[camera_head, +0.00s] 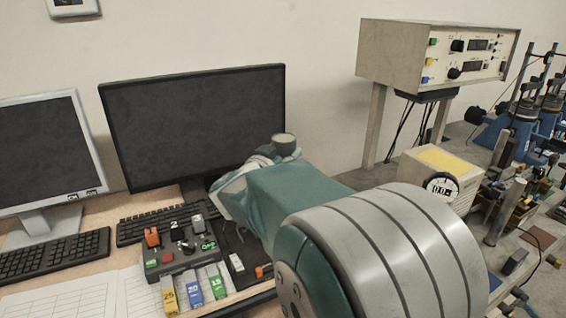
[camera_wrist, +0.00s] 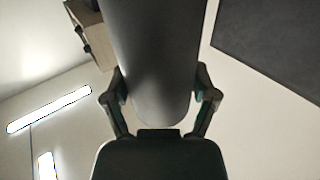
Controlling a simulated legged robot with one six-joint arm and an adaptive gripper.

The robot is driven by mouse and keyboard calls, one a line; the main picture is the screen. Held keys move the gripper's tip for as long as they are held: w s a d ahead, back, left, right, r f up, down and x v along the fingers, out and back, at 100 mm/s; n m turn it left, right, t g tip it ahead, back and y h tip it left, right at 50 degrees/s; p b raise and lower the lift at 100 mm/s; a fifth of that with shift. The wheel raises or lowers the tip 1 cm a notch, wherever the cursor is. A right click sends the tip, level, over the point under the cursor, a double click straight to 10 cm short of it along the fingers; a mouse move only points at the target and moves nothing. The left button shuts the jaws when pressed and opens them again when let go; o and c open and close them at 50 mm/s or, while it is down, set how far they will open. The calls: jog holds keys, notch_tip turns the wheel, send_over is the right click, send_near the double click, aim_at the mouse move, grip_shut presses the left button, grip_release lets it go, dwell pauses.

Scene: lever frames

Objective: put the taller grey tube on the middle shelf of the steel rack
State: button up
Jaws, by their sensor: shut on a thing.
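My gripper (camera_wrist: 160,105) is shut on a grey tube (camera_wrist: 158,50), with one finger on each side of it in the wrist view. In the head view my gripper (camera_head: 262,160) is raised in front of the black monitor, partly hidden by my own arm. A short grey-green round end (camera_head: 284,143) shows above it, seemingly the held tube. Another grey cylinder (camera_head: 497,212) stands upright among the equipment at the right. I cannot make out a steel rack or its shelves in either view.
The black monitor (camera_head: 190,110) stands close behind my gripper. A control box (camera_head: 185,250) with levers and coloured tags sits below left. A beige instrument (camera_head: 400,55) on legs and a dial box (camera_head: 435,180) stand to the right. The right bench is crowded.

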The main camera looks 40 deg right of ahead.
jog(key=s+a+r, duration=0.7)
jog(key=s+r, duration=0.2)
jog(key=s, duration=0.2)
jog(key=shift+s+r, duration=0.3)
jog(key=shift+s, duration=0.1)
